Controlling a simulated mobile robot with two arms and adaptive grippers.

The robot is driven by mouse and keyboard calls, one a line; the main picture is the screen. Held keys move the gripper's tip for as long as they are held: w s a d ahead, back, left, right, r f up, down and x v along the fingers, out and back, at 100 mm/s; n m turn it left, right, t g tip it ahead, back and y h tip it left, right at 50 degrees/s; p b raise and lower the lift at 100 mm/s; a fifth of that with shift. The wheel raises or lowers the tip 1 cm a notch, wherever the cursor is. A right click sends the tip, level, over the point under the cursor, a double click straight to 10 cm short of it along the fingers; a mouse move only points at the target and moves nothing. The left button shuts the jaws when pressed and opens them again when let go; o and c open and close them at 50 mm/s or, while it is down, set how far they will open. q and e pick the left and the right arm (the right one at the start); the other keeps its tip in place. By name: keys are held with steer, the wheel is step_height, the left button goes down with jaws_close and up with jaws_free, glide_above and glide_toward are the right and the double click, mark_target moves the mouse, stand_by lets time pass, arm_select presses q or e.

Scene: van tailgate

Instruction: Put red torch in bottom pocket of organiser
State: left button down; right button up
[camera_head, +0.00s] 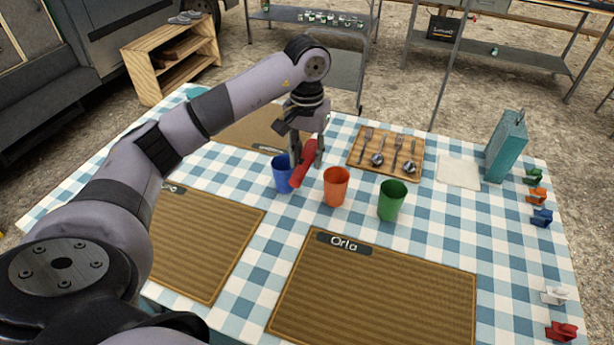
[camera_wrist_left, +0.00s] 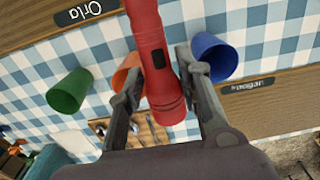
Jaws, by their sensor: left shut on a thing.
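The red torch (camera_head: 303,167) is held in my left gripper (camera_head: 307,150), above the checked table near the blue and orange cups. In the left wrist view the torch (camera_wrist_left: 150,40) runs lengthwise between the two fingers, its wider end toward the palm and a dark switch on its side. My left gripper (camera_wrist_left: 160,75) is shut on the torch's body. The torch's other end runs out of the wrist view at the top. I cannot make out an organiser with pockets in either view. My right gripper does not show.
A blue cup (camera_head: 282,174), an orange cup (camera_head: 336,187) and a green cup (camera_head: 391,201) stand close below. A cutlery board (camera_head: 372,142), a teal box (camera_head: 507,147), brown place mats (camera_head: 375,298) and several small coloured clips lie around. A wooden shelf (camera_head: 150,65) stands beyond the table.

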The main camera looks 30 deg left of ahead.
mark_target(307, 156)
arm_select(q)
step_height(307, 156, up, 5)
steer(key=shift+r, duration=0.15)
steer(key=s+d+f+m+p, duration=0.2)
steer(key=s+d+p, duration=0.3)
steer(key=s+d, duration=0.8)
steer(key=shift+s+d+f+m, duration=0.2)
steer(key=shift+s+m, duration=0.1)
steer(key=shift+s, duration=0.6)
